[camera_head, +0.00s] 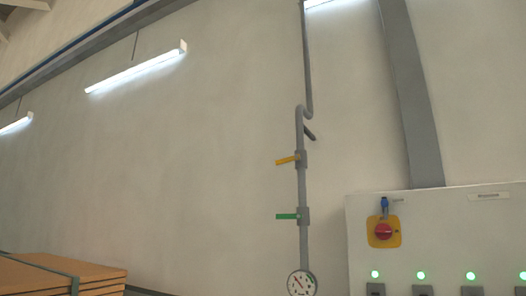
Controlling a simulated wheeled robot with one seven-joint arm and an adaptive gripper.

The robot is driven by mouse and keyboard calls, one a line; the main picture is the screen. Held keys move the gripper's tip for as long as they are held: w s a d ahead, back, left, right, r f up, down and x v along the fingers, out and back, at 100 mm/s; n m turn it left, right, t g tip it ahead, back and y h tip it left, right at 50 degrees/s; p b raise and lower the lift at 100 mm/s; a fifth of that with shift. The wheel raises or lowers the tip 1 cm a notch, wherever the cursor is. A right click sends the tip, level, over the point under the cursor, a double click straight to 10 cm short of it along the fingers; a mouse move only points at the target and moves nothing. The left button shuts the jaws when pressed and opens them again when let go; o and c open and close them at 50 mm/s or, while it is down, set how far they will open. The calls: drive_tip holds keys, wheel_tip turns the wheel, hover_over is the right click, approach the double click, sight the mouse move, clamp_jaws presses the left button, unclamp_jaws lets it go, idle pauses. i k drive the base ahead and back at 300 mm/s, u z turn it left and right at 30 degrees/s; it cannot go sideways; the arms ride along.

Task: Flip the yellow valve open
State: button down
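The yellow valve (288,160) is a short flat lever on a grey vertical pipe (304,188) on the wall. Its lever points left from the pipe, nearly level, with the outer end a little lower. A green valve lever (287,216) sits below it on the same pipe and also points left, level. My gripper and arm do not show in this view.
A white control cabinet (450,225) with a red knob (384,231) and several green lights stands to the right. Strapped brown boards (55,275) are at lower left. The wall left of the valves is bare.

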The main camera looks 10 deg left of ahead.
sight(278, 162)
drive_tip(key=u, duration=0.65)
drive_tip(key=i, duration=0.5)
